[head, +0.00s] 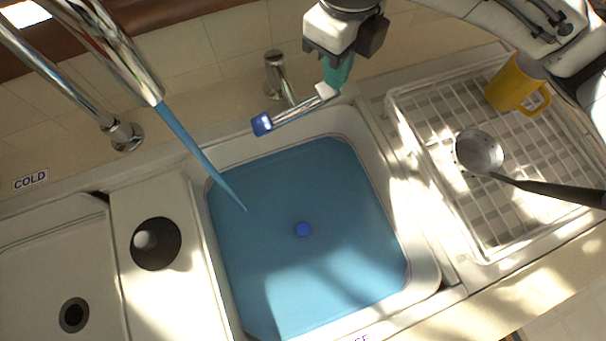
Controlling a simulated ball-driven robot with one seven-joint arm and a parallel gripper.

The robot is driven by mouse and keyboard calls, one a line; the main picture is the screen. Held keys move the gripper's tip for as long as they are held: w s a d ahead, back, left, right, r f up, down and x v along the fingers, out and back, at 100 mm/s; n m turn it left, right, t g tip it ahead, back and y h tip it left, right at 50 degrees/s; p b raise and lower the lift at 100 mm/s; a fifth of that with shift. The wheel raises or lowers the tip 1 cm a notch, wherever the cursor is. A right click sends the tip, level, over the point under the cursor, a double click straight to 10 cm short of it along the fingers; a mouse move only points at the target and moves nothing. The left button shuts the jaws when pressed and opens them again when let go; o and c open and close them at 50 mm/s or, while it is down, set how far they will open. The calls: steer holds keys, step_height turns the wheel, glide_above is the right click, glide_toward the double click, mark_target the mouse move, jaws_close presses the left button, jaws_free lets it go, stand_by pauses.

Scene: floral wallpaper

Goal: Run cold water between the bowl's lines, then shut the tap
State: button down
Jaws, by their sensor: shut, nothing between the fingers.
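The sink bowl (425,262) holds a broad pool of blue water (330,275). A blue stream (200,160) runs from the chrome spout (130,62) at upper left into the pool. The tap lever (295,110), a chrome bar with a blue end and a pale end, sits on a post behind the bowl. My gripper (337,78) is shut, with its teal fingers at the lever's pale end. I cannot tell whether they touch. I cannot clearly make out the bowl's level lines.
A draining rack (440,150) at right holds a yellow mug (515,87) and a dark-handled ladle (480,152). A COLD label (30,180) is at left, near a second chrome pipe (75,90). A smaller basin (35,265) at left looks empty.

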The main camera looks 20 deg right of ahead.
steer(key=shift+f, duration=0.15)
steer(key=shift+f+b, duration=1.65)
steer(key=shift+f, duration=0.35)
steer(key=shift+d, duration=0.1)
steer(key=d, duration=0.2)
steer(key=shift+d+r, duration=0.15)
steer(key=shift+d, duration=0.25)
step_height(320, 180, up, 7)
steer(key=p, duration=0.5)
steer(key=shift+p, duration=0.3)
steer(key=shift+r, duration=0.1)
